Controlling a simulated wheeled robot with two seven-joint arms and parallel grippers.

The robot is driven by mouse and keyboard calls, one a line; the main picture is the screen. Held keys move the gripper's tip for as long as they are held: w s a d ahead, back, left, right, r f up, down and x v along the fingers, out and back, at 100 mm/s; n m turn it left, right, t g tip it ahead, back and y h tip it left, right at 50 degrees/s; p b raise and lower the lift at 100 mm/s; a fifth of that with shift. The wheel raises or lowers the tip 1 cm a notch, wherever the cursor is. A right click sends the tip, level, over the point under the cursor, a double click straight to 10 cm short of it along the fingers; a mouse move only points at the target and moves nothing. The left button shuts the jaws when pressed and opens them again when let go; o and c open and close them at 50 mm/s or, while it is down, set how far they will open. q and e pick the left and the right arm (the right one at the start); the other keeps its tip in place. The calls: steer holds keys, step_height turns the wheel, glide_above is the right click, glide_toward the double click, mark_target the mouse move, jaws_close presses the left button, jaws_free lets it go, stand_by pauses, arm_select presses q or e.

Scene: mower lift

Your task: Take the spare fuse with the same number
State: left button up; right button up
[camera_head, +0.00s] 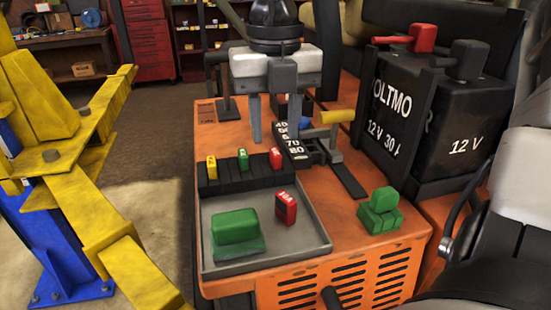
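A black rack (226,184) on the orange mower deck holds a yellow fuse (211,167), a green fuse (243,158) and a red fuse (275,158) upright; their numbers are too small to read surely. A red fuse (286,208) marked with what looks like 10A stands in the grey tray (318,247), beside a green block (236,228). My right gripper (274,120) points down, behind the rack in the picture, with its fingers apart. A small reddish thing shows between the fingers, apparently behind them. My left gripper is out of view.
A black numbered strip (293,143) and a yellow-handled lever (336,117) stand right of the gripper. A green clip-like part (380,212) sits on the deck. A black 12 V box (455,125) with red and black clamps stands at right. A yellow lift frame (70,150) stands left.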

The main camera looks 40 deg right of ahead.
mark_target(275, 150)
steer(key=shift+f, duration=1.8)
jaws_close()
